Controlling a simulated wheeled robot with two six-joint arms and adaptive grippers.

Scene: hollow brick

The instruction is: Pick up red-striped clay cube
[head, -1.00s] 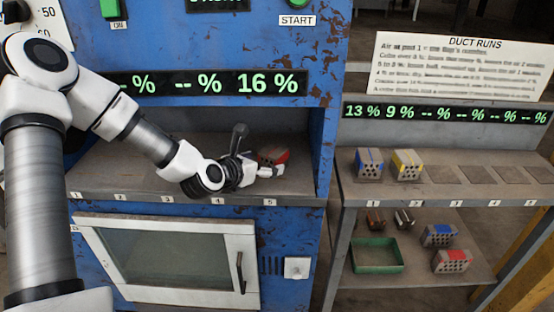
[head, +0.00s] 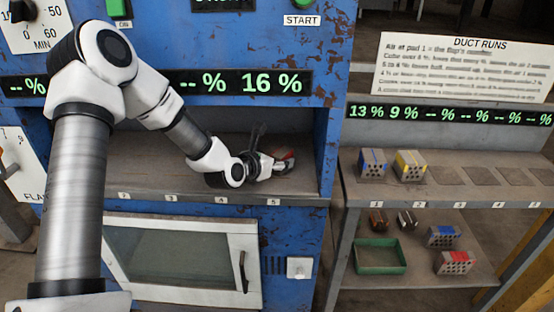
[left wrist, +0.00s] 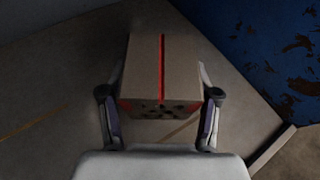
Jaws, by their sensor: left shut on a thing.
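The red-striped clay cube (left wrist: 162,72) shows in the left wrist view as a grey-brown block with a red stripe along its top and dark holes in its near face. My left gripper (left wrist: 160,108) has a finger on each side of it and is shut on it. In the head view the cube (head: 286,156) is mostly hidden behind my left gripper (head: 276,164), in the blue machine's open bay near slot 5. I cannot tell whether the cube touches the bay floor. My right gripper is not in view.
The bay's blue right wall (head: 326,150) is close to the gripper. The rack shelf (head: 440,188) at right holds a blue-striped block (head: 372,163) and a yellow-striped block (head: 409,165). Lower down are a green tray (head: 380,257), a blue-striped block (head: 441,236) and a red-striped block (head: 454,262).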

